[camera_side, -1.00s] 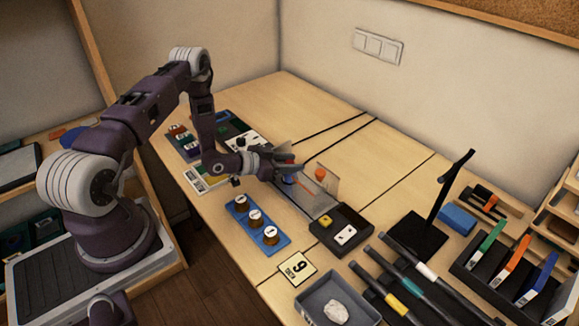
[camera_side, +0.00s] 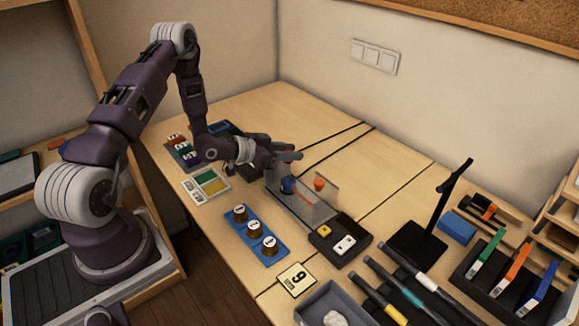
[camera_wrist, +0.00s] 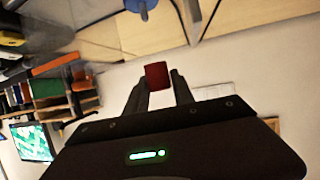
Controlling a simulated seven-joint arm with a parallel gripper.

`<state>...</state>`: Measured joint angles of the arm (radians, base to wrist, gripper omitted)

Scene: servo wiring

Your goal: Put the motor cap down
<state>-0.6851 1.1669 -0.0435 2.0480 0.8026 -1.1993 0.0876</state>
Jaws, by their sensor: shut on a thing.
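My gripper (camera_side: 292,153) is raised above the clear-walled fixture (camera_side: 315,212). In the wrist view its fingers (camera_wrist: 157,84) are shut on a small dark red block, which I take to be the motor cap (camera_wrist: 156,76). The cap is hidden or too small to make out in the side view. A blue round part (camera_side: 288,185) sits on the fixture below the gripper, apart from it; a blue part also shows at the top of the wrist view (camera_wrist: 141,5). An orange-topped piece (camera_side: 319,184) stands beside it.
A blue tray (camera_side: 239,229) with brown, white-topped pieces lies in front. A black box (camera_side: 328,247) with yellow and white parts, a "9" card (camera_side: 297,279) and a black stand (camera_side: 418,240) are to the right. The table behind the fixture (camera_side: 345,155) is largely clear.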

